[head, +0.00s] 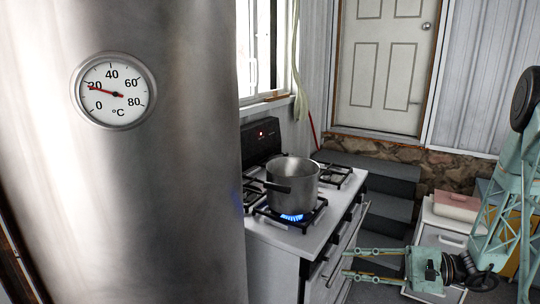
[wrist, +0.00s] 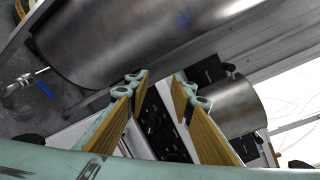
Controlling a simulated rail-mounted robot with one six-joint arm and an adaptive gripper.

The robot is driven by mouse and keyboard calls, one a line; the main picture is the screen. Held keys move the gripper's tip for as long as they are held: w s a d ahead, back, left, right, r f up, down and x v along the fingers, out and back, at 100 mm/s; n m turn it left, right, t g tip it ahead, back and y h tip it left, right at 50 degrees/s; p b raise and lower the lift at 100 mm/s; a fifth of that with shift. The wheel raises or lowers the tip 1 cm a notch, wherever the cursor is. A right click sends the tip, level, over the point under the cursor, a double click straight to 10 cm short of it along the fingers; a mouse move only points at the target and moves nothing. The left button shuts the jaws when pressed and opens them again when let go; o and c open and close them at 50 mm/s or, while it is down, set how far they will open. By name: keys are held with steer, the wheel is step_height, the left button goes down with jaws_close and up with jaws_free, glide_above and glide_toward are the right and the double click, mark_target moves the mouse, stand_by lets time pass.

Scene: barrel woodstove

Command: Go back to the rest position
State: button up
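My gripper (head: 345,262) is at the lower right in the head view, in front of the stove and below its top. Its two fingers point left and stand apart with nothing between them. The wrist view also shows the open, empty fingers (wrist: 163,85). A steel pot (head: 292,183) with a dark handle stands on the stove's front burner over a blue flame (head: 291,217). The pot also appears on the right in the wrist view (wrist: 232,106), apart from the fingers.
A large metal barrel (head: 170,200) with a dial thermometer (head: 113,91) reading near 20 °C fills the left. The white stove (head: 275,240) stands beside it. Dark steps (head: 385,180) lead to a closed door (head: 385,65). A white cabinet (head: 445,235) with a pink-lidded box stands behind my arm.

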steer(key=s+a+r+n+g+h, duration=0.2)
steer(key=s+a+r+n+h, duration=0.15)
steer(key=s+r, duration=0.35)
steer(key=s+a+r+n+g+h, duration=0.2)
steer(key=s+a+r+g, duration=0.15)
steer(key=s, duration=0.55)
steer(key=s+a+r+n+g+h, duration=0.1)
steer(key=s+a+r+n+h, duration=0.2)
steer(key=s+r, duration=0.4)
steer(key=s+d+r+n+t+h, duration=0.1)
steer(key=s+d+r+t+h, duration=0.1)
steer(key=s, duration=0.5)
steer(key=s+d+r+n+t+h, duration=0.1)
steer(key=s+d+r+t+h, duration=0.2)
steer(key=s+d+r+h, duration=0.2)
steer(key=shift+s+r+t, duration=0.35)
steer(key=shift+s, duration=0.8)
steer(key=shift+a, duration=0.1)
stand_by(3.1)
